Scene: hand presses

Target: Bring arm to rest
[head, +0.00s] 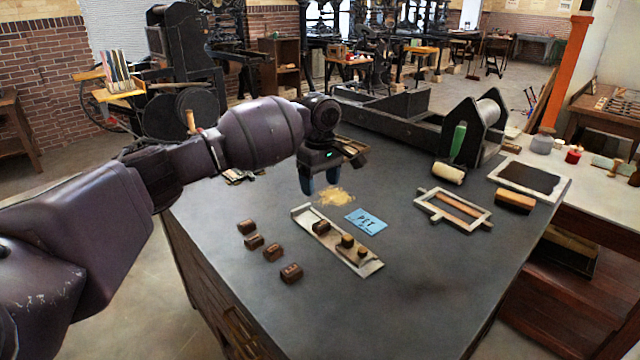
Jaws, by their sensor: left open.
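My left arm comes in from the left and reaches over the dark table (370,300). My left gripper (318,186) hangs above the tabletop with its fingers pointing down, apart and with nothing seen between them. It is just behind a yellowish patch (335,197) and to the left of the blue card (366,221) marked "PET". A metal tray (368,268) in front of it holds several small brown blocks. My right gripper is not in view.
Several brown type blocks (291,273) lie left of the tray. A frame (453,209), a brush (515,201), an ink slab (530,179) and a roller (447,173) lie at the right. A press (400,120) stands at the back. The table's front is clear.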

